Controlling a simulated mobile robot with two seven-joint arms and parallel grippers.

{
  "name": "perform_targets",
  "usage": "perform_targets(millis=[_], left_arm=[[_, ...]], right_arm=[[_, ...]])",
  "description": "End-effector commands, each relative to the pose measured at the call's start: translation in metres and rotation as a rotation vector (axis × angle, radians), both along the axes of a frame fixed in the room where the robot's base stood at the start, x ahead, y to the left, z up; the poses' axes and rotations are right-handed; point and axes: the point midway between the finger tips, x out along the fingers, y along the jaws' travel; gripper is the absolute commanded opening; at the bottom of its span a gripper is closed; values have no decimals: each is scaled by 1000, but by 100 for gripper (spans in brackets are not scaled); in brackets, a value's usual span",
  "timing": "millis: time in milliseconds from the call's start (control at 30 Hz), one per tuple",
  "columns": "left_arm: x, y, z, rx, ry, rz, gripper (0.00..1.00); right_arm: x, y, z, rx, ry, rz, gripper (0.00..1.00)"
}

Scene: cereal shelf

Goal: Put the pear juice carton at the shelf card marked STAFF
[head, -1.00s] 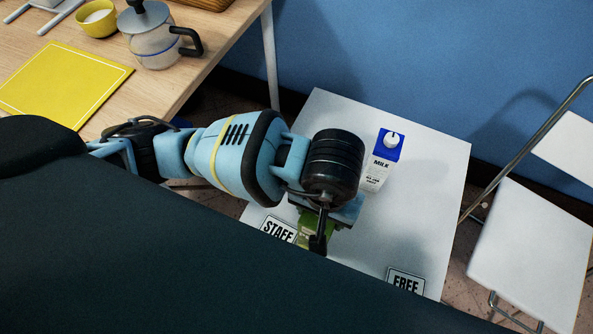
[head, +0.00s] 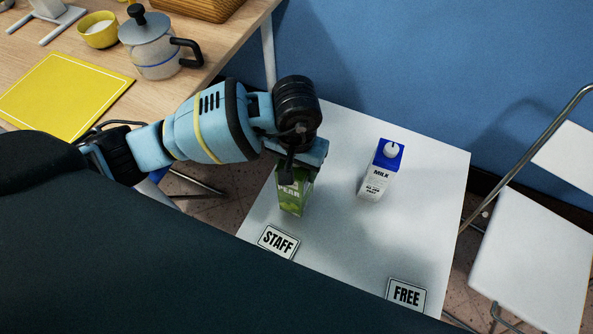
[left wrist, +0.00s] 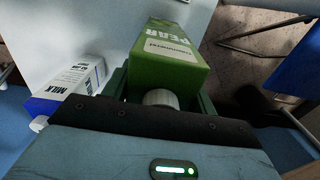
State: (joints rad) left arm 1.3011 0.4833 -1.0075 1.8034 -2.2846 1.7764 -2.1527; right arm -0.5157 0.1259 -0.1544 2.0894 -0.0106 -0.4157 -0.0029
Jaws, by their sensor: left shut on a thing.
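The green pear juice carton (head: 292,198) is upright at the left side of the white shelf top (head: 420,180), behind the STAFF card (head: 278,242). My left gripper (head: 292,172) is shut on its upper part from above. The left wrist view shows the carton (left wrist: 168,52) with its white cap between the fingers (left wrist: 160,95). I cannot tell whether its base touches the surface. The STAFF card stands at the front left edge. My right gripper is not in view.
A milk carton (head: 379,172) with a blue top stands to the right of the pear carton. A FREE card (head: 406,295) is at the front right. A wooden table (head: 110,75) with a moka pot (head: 152,48) is at the left. A white chair (head: 530,255) is at the right.

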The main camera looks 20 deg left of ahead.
Motion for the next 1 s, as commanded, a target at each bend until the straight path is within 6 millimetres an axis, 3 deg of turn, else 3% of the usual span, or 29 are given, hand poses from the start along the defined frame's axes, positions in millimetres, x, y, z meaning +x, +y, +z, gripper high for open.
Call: perform_targets(millis=[200, 600, 633, 800, 1000], left_arm=[[-1, -1, -28, -1, 3, 1, 16], [-1, 0, -33, 0, 0, -1, 16], [-1, 0, -33, 1, 1, -1, 60], [-1, 0, -32, 0, 1, 0, 79], [-1, 0, -32, 0, 1, 0, 79]], right_arm=[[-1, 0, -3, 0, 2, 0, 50], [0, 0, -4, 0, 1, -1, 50], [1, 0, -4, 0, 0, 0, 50], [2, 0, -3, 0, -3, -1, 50], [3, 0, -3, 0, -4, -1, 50]])
